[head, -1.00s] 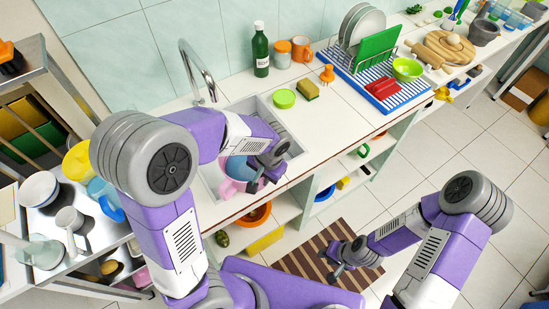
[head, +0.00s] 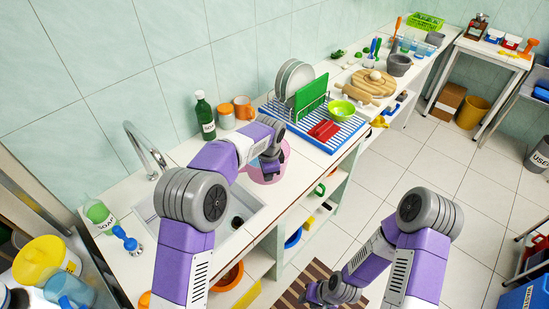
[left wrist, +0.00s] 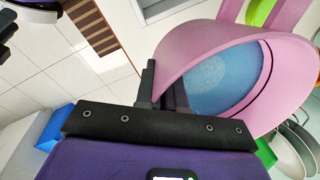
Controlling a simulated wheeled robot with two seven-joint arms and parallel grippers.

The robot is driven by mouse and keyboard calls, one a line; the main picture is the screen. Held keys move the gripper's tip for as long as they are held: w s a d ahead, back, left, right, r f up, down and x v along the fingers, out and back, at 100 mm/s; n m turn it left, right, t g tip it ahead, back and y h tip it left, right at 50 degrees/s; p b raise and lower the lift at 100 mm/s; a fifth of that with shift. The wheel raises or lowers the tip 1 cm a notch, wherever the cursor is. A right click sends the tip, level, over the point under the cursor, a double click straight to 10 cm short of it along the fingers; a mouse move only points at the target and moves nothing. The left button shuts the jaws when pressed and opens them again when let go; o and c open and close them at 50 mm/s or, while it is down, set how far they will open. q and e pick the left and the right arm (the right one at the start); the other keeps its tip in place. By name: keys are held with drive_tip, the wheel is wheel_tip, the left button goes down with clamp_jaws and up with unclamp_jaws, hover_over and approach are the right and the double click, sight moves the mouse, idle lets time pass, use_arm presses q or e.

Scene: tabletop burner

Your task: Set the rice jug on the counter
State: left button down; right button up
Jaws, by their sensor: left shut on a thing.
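The pink jug (head: 284,157), which I take to be the rice jug, is in my left gripper (head: 269,163), over the counter (head: 313,155) between the sink and the dish rack. In the left wrist view the jug (left wrist: 190,45) is tilted in the picture, with a blue inside and its handle at the top. The left gripper's fingers (left wrist: 163,85) are shut on its rim wall. I cannot tell whether its base touches the counter. No label shows. My right gripper (head: 326,293) hangs low over the floor by the striped mat; its jaws are too small to read.
The sink (head: 248,199) with its tap (head: 146,150) lies to the left. The dish rack (head: 300,104) with plates and a green board stands just right of the jug. A green bottle (head: 205,118) and orange mug (head: 243,108) stand behind. My left arm hides part of the counter.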

use_arm(q)
drive_tip(key=w+d+m, duration=0.1)
drive_tip(key=w, duration=0.1)
drive_tip(key=w+d+m+p, duration=0.1)
drive_tip(key=w+m, duration=0.1)
drive_tip(key=w+d+m+p, duration=0.1)
drive_tip(key=w+d+m, duration=0.1)
drive_tip(key=shift+d+r+h, duration=0.1)
drive_tip(key=shift+r+h, duration=0.1)
drive_tip(key=shift+h, duration=0.1)
drive_tip(key=shift+w+d+f+m+p, duration=0.1)
drive_tip(key=shift+w+d+m+p, duration=0.15)
drive_tip(key=shift+w+m, duration=0.55)
drive_tip(key=b, duration=0.1)
hover_over(282, 187)
drive_tip(key=shift+m, duration=0.3)
wheel_tip(282, 187, down, 5)
drive_tip(key=shift+w+r, duration=0.15)
drive_tip(key=shift+r, duration=0.05)
drive_tip(key=shift+f+b, duration=0.45)
drive_tip(key=shift+f, duration=2.3)
drive_tip(key=shift+f, duration=0.1)
drive_tip(key=c, duration=1.6)
unclamp_jaws()
drive_tip(key=shift+f, duration=0.2)
drive_tip(key=shift+c, duration=0.2)
drive_tip(key=o, duration=0.4)
drive_tip(key=shift+r, duration=0.1)
